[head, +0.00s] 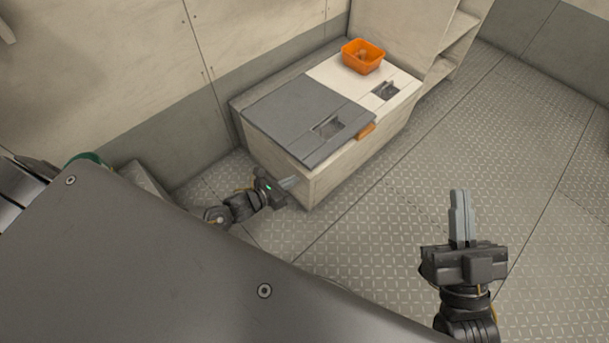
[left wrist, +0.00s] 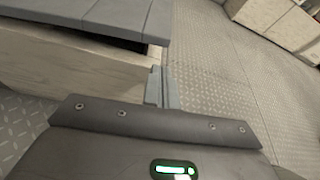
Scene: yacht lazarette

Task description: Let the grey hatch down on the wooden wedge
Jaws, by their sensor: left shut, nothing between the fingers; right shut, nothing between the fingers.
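The grey hatch (head: 290,108) lies nearly flat over the left half of the locker, with a recessed handle near its front edge. The wooden wedge (head: 366,131), orange-brown, sticks out at the hatch's front right corner. In the left wrist view the hatch (left wrist: 110,14) sits above the locker wall with a dark gap under its edge. My left gripper (head: 289,183) is shut and empty, low beside the locker's near left side, below the hatch; its fingers (left wrist: 162,88) show in the left wrist view. My right gripper (head: 460,212) is shut and empty over the floor.
The pale locker (head: 335,175) also has a white hatch (head: 402,95) at right, with its own recessed handle. An orange bin (head: 362,56) holding something small stands on it. Shelves (head: 455,35) stand behind. The patterned metal floor (head: 500,130) at right is clear.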

